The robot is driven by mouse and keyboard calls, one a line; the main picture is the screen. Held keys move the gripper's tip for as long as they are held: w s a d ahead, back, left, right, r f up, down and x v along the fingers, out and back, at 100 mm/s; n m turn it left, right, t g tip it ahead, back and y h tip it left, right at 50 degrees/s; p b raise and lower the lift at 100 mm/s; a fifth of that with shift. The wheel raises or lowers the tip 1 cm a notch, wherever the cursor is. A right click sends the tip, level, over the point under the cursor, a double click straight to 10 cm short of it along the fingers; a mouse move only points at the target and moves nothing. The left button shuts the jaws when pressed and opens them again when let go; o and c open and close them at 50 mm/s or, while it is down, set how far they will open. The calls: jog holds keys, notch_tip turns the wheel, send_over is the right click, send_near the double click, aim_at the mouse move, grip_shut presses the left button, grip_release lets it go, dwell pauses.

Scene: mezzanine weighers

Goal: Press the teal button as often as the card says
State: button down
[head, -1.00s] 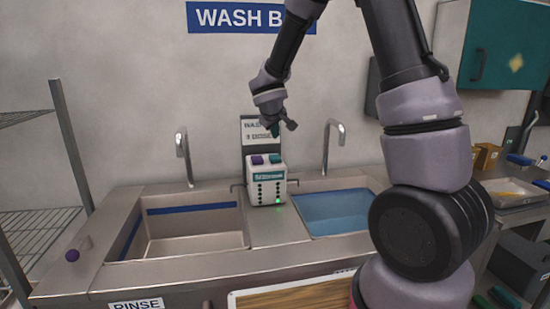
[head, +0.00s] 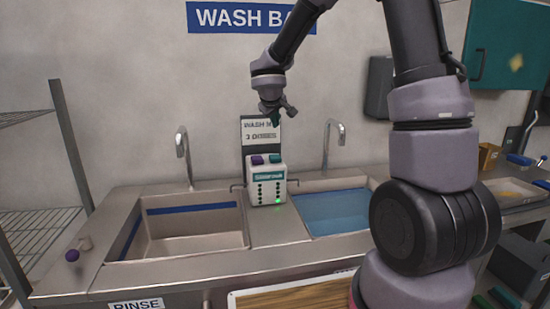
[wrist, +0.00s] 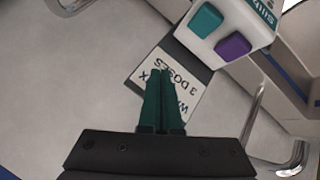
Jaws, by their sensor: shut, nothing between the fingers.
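A white dispenser box (head: 267,190) stands between the two sinks. On its top are a purple button (head: 257,160) and a teal button (head: 275,158). The teal button also shows in the wrist view (wrist: 206,20), beside the purple one (wrist: 233,46). A card (head: 260,131) on a dark board behind the box reads "WASH" on top and "3 DOSES" below; the wrist view shows it upside down (wrist: 183,75), partly behind the fingers. My gripper (head: 275,119) is shut and empty, above the buttons and apart from them. Its teal fingertips (wrist: 161,72) are together in the wrist view.
An empty sink (head: 190,232) lies left of the box and a sink with blue water (head: 335,212) lies right. Taps (head: 183,150) and (head: 334,135) rise behind them. A green light (head: 278,200) glows on the box front. A wire rack stands at the left.

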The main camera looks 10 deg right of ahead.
aim_at(275, 158)
jog(key=shift+f, duration=0.15)
jog(key=shift+f, duration=4.3)
jog(key=shift+f, duration=0.1)
jog(key=shift+f, duration=0.3)
jog(key=shift+f, duration=0.6)
jog(key=shift+r, duration=1.05)
jog(key=shift+r, duration=0.1)
jog(key=shift+r, duration=2.4)
